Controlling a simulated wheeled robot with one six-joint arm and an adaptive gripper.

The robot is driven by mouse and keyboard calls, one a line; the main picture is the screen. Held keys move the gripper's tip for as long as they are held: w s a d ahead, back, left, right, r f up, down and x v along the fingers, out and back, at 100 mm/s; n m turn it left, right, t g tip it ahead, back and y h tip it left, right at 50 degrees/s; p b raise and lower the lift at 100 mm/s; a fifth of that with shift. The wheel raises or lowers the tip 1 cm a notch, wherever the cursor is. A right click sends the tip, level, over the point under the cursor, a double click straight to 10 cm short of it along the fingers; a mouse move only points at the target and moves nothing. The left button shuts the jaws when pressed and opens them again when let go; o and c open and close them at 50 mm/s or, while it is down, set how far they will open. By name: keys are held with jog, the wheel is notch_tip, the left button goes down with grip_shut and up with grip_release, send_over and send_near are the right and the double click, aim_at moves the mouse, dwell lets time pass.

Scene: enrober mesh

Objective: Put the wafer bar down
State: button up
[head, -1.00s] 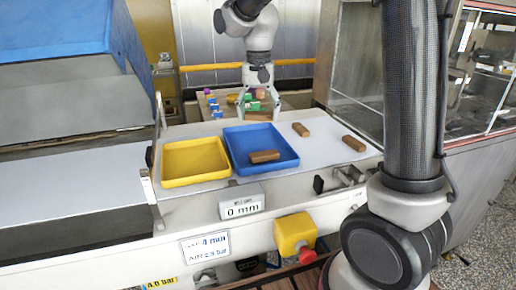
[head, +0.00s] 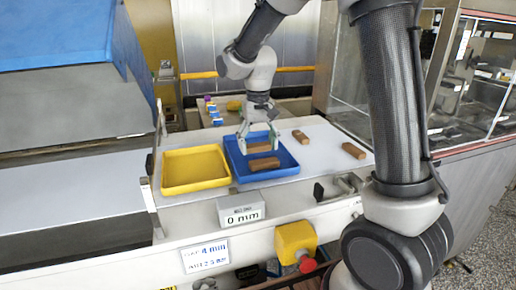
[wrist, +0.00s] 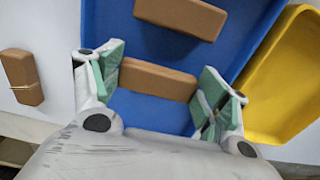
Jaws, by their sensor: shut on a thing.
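My gripper (head: 258,143) is over the back part of the blue tray (head: 236,169). It is shut on a brown wafer bar, which shows between the green-padded fingers in the wrist view (wrist: 157,79). I cannot tell whether this bar touches the tray floor. Another brown wafer bar (head: 263,164) lies in the front part of the blue tray, apart from the held one. It also shows at the top of the wrist view (wrist: 181,16).
An empty yellow tray (head: 195,168) stands directly left of the blue tray. Two loose brown bars (head: 300,137) (head: 353,150) lie on the white belt to the right. A "0 mm" box (head: 241,209) stands in front. Small coloured items (head: 212,111) lie behind.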

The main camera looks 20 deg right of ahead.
aim_at(258, 146)
jog(key=shift+f, duration=0.75)
jog(key=shift+f, duration=0.1)
jog(key=o, duration=0.8)
notch_tip(258, 146, up, 12)
jog(key=s+d+t, duration=0.1)
jog(key=s+d, duration=0.3)
jog(key=s, duration=0.4)
jog(key=s+d+t, duration=0.2)
jog(key=s+d, duration=0.3)
jog(key=s, duration=0.3)
jog(key=s+d+r+t, duration=0.1)
jog(key=s+d, duration=0.4)
jog(key=s, duration=0.4)
